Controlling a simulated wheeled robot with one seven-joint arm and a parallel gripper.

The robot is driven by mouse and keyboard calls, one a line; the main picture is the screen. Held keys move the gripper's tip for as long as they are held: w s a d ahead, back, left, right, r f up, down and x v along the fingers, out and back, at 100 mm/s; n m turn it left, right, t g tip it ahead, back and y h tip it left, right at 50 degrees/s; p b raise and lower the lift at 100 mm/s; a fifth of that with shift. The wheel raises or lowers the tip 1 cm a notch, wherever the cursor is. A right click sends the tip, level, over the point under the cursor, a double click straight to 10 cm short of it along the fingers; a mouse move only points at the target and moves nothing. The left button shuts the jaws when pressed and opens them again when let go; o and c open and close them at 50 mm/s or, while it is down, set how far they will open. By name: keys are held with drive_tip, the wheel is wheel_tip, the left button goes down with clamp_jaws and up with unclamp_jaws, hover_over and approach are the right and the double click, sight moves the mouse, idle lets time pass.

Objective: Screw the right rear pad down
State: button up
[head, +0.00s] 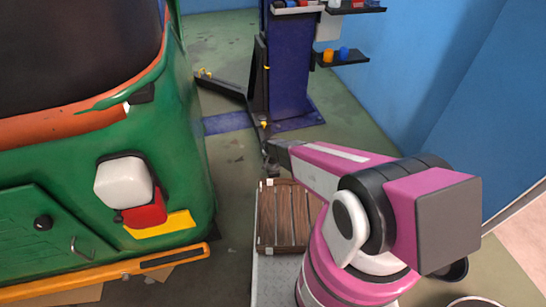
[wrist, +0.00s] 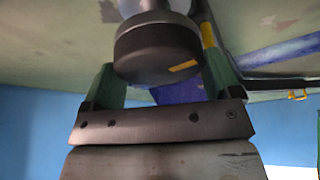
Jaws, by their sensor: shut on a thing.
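The round dark grey pad (wrist: 155,48) with a small yellow mark fills the top middle of the wrist view. Its narrower neck rises out of the frame. My gripper (wrist: 160,75) has a green finger on each side of the pad and is shut on it. In the head view my gripper (head: 270,158) is at the end of my pink arm, beside the lift column (head: 290,75) base. The pad is too small or hidden to make out there. A black lift arm (head: 222,87) with a yellow-marked end reaches toward the green rickshaw (head: 165,95).
Shelves (head: 345,57) with orange and blue items are by the column. A blue wall (head: 410,60) closes the right. Open floor (head: 232,150) shows between rickshaw and column.

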drive_tip(key=shift+m, duration=0.5)
idle(0.7)
idle(0.5)
drive_tip(key=o, duration=0.8)
drive_tip(key=shift+c, duration=0.2)
drive_tip(key=v, duration=1.1)
drive_tip(key=shift+a+f, duration=0.1)
drive_tip(key=shift+a, duration=0.05)
